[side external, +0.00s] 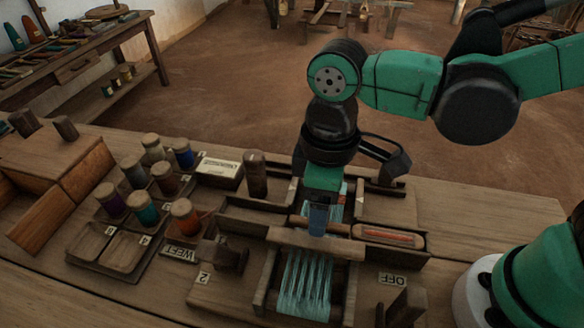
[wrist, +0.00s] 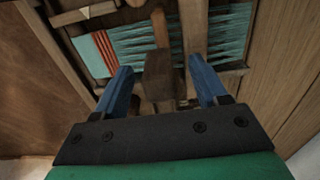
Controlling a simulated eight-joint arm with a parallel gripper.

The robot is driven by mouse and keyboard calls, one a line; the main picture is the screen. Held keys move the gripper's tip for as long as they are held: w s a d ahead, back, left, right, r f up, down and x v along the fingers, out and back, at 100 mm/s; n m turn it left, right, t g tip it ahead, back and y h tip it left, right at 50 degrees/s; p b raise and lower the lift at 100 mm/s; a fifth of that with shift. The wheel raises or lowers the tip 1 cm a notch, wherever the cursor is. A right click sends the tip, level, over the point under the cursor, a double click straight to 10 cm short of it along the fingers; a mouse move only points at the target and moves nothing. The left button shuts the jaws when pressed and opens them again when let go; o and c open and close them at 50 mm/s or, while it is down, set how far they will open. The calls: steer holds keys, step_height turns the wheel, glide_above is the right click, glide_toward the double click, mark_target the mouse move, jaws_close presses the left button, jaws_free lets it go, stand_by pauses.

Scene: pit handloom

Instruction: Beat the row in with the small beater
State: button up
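My gripper (wrist: 159,72) has its two blue fingers apart, one on each side of a brown wooden block (wrist: 159,78), likely the small beater's grip. A gap shows on both sides, so it is not clamped. In the side view my gripper (side external: 318,220) points down over the loom's middle, hiding the block there. Teal warp threads (side external: 305,285) run through the loom toward the front. In the wrist view the teal warp (wrist: 135,40) lies beyond the fingers, with an orange-red woven band (wrist: 104,52) at its left.
A shuttle with orange thread (side external: 388,237) lies in a trough right of the gripper. A dark upright peg (side external: 256,175) stands at left. Several thread spools (side external: 146,208) sit in a tray (side external: 120,252) farther left. Wooden crossbars (side external: 315,242) surround the gripper closely.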

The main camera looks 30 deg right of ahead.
steer(key=shift+r, duration=3.25)
steer(key=w+d+f+m+t, duration=0.1)
steer(key=d+m+t, duration=0.1)
steer(key=d, duration=0.3)
steer(key=w+d+m+t, duration=0.1)
steer(key=d+m+t, duration=0.1)
steer(key=d+m, duration=0.2)
steer(key=w+d+f+m+t, duration=0.1)
steer(key=d+m+t, duration=0.2)
steer(key=d, duration=0.4)
steer(key=shift+w+f, duration=0.15)
steer(key=shift+f, duration=0.2)
steer(key=shift+a, duration=0.1)
